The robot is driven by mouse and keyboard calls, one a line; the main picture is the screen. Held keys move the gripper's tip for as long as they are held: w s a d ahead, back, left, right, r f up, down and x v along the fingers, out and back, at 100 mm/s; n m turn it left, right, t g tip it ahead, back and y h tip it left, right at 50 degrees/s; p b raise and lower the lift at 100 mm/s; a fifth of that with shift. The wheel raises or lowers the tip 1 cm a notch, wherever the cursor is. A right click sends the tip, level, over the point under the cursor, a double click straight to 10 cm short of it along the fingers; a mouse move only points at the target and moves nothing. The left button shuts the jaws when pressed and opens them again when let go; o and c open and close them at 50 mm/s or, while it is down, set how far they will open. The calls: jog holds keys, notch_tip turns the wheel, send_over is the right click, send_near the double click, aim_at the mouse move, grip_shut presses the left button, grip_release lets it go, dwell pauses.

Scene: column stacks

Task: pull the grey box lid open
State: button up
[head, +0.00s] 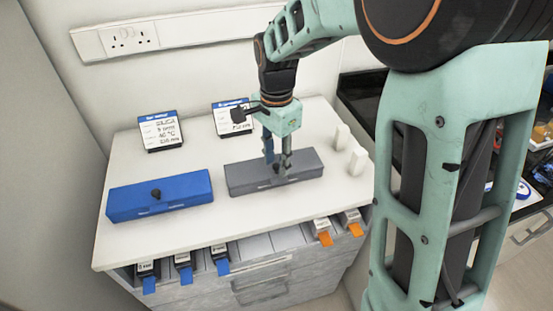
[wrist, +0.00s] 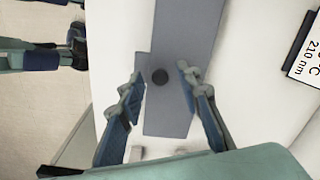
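The grey box (head: 245,179) lies on the white counter, right of a similar blue box, and its lid looks shut. In the wrist view the grey box (wrist: 183,35) runs down the middle, with a round dark knob (wrist: 160,77) on its lid. My gripper (head: 279,168) points down over the grey box. In the wrist view my gripper (wrist: 160,76) is open, with one finger on each side of the knob and a gap on both sides. Whether the fingertips touch the lid cannot be told. In the head view the fingers largely hide the knob.
The blue box (head: 160,195) with a dark knob stands to the left. Two display units (head: 160,131) (head: 233,118) stand behind. Two small white blocks (head: 341,137) (head: 357,160) stand close to the right. Blue and orange tabs line the counter's front edge (head: 240,238).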

grip_shut()
jog(key=shift+r+p, duration=0.15)
jog(key=shift+p, duration=0.15)
